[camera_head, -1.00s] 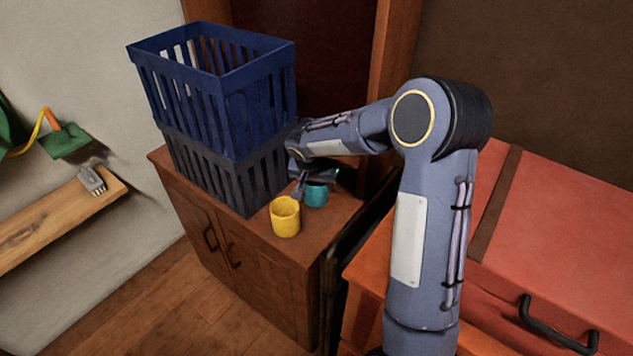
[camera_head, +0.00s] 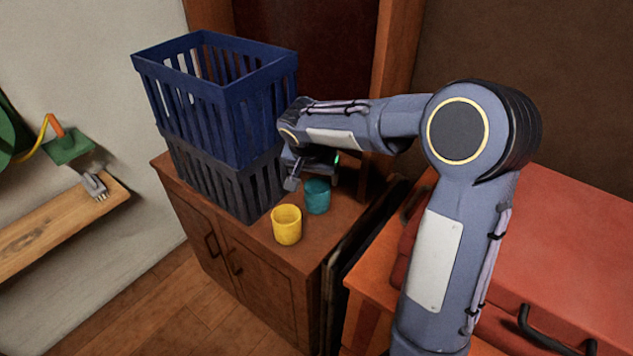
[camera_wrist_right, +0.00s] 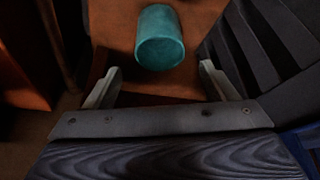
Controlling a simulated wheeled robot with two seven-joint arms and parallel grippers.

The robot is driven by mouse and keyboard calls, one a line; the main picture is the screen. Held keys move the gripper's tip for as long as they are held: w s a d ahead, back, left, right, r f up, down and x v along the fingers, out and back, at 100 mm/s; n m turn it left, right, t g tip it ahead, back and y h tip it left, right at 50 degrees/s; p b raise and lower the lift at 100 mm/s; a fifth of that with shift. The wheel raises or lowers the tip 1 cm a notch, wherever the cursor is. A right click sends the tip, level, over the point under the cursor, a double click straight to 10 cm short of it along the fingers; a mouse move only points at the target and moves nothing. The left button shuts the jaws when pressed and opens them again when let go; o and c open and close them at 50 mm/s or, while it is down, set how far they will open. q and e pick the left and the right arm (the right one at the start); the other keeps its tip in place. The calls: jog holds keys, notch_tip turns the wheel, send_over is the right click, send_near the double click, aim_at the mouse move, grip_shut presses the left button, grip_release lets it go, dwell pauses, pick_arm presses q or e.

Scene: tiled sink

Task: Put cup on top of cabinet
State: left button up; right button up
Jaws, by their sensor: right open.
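A teal cup (camera_head: 317,197) stands upright on top of the brown wooden cabinet (camera_head: 345,212). A yellow cup (camera_head: 287,225) stands on the same top, nearer the front edge. My right gripper (camera_head: 312,174) is open and empty, just above and behind the teal cup. In the right wrist view the teal cup (camera_wrist_right: 160,40) lies ahead of the open fingers (camera_wrist_right: 160,72), roughly centred between them and clear of both. My left gripper is not in view.
A blue slatted crate (camera_head: 225,110) sits on a dark grey crate (camera_head: 215,180) on the cabinet's left, close to my right gripper. A red suitcase (camera_head: 570,240) lies at the right. A wooden shelf (camera_head: 50,225) with a brush (camera_head: 94,185) is on the left wall.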

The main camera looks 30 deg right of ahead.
jog(key=shift+v, duration=1.55)
jog(key=s+a+r+n+y+p, duration=0.2)
jog(key=s+a+r+p, duration=0.1)
jog(key=s, duration=0.6)
jog(key=s+a+r+n+t+y+p, duration=0.1)
jog(key=s+a+r+n+y+p, duration=0.1)
jog(key=s, duration=0.6)
jog(key=s+a+r+n+t+y+p, duration=0.1)
jog(key=s+a+r+n+y+p, duration=0.2)
jog(key=s, duration=0.6)
jog(key=shift+s+a+r+p, duration=0.35)
jog(key=shift+a+r+p, duration=0.4)
jog(key=shift+r+p, duration=0.2)
